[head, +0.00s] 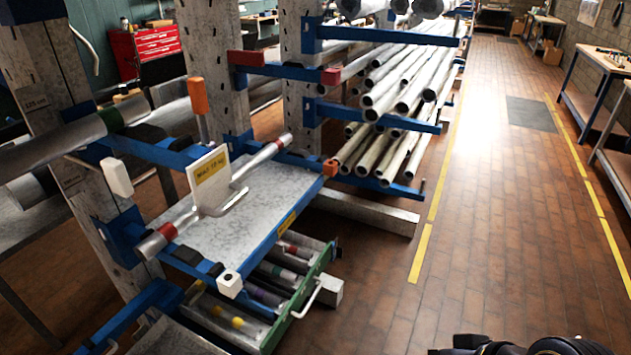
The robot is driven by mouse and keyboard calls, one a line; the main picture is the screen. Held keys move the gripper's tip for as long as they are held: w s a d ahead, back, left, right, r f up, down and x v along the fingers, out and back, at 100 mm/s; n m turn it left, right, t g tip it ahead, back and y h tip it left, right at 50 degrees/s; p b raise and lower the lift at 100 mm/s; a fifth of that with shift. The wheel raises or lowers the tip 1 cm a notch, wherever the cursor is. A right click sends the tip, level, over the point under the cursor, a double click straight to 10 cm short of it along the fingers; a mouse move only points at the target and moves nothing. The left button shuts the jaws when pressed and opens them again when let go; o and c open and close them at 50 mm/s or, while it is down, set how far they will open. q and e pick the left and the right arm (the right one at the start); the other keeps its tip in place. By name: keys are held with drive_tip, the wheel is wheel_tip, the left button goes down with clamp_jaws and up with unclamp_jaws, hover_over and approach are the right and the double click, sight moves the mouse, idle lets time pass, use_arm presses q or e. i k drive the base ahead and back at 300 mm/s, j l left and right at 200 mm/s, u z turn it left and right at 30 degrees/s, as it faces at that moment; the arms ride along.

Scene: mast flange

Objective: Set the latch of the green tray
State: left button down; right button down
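The green tray (297,303) is a low drawer with a green front at the bottom of the blue rack. It has a pale bar handle (308,298) and holds several short round pieces with coloured bands. A small dark piece (336,246) sits at the far end of the green front. I cannot tell whether it is the latch or how it is set. Dark parts of my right gripper or wrist (520,346) show at the bottom edge, right of the tray and apart from it. Its fingers cannot be made out. My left gripper is not in view.
A grey shelf (245,215) above the tray carries a banded bar (262,160) and a labelled white plate (208,180). Blue arms with orange, red and white end caps stick out. Long pipes (400,85) lie behind. The brick floor (480,240) to the right is clear.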

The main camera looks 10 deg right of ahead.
sight(338, 250)
drive_tip(key=l, duration=0.45)
drive_tip(key=i+l, duration=0.25)
drive_tip(key=l, duration=0.15)
drive_tip(key=i+l, duration=0.25)
drive_tip(key=l, duration=0.2)
drive_tip(key=i+l, duration=0.25)
drive_tip(key=l, duration=0.15)
drive_tip(key=i+j, duration=0.15)
drive_tip(key=i, duration=0.3)
drive_tip(key=i+j+u, duration=0.1)
drive_tip(key=i, duration=0.35)
